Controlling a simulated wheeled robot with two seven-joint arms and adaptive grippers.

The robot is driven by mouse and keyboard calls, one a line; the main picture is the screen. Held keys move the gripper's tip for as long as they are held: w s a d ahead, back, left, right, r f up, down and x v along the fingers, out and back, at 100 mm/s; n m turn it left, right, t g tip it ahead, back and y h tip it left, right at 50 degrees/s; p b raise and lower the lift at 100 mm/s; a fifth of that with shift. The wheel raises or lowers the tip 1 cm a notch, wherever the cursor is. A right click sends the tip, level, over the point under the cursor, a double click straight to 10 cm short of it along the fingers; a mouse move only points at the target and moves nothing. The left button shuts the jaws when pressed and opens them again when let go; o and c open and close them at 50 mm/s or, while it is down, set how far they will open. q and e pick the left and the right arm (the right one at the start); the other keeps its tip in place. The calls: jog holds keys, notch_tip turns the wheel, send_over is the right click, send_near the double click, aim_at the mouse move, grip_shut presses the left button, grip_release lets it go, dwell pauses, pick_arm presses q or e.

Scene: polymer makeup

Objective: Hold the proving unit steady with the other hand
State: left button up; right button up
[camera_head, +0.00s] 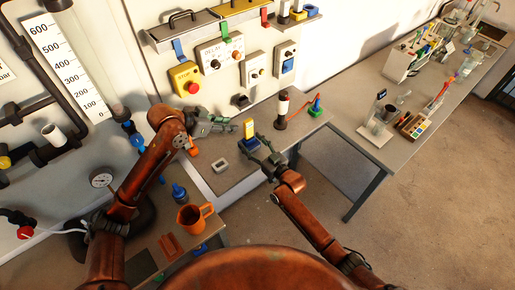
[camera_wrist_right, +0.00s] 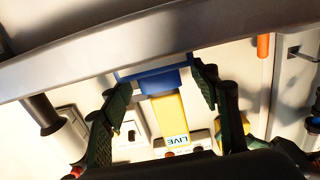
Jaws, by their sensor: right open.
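The block with a yellow upright part marked LIVE and a blue base, which looks like the proving unit (camera_head: 249,130), stands on the grey bench near its front edge. It shows upside down in the right wrist view (camera_wrist_right: 170,112). My right gripper (camera_head: 262,153) is open at the unit's front, low by the blue base. In the right wrist view its fingers (camera_wrist_right: 165,88) stand apart on either side of the blue base; contact is unclear. My left gripper (camera_head: 232,125) is just left of the unit, above the bench; its jaw opening is too small to judge.
A small grey box (camera_head: 220,166) lies left of the unit. Wall panels, including a yellow box with a red button (camera_head: 187,80), are behind. An orange jug (camera_head: 194,216) is at lower left.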

jog(key=shift+x, duration=1.4)
jog(key=c, duration=1.5)
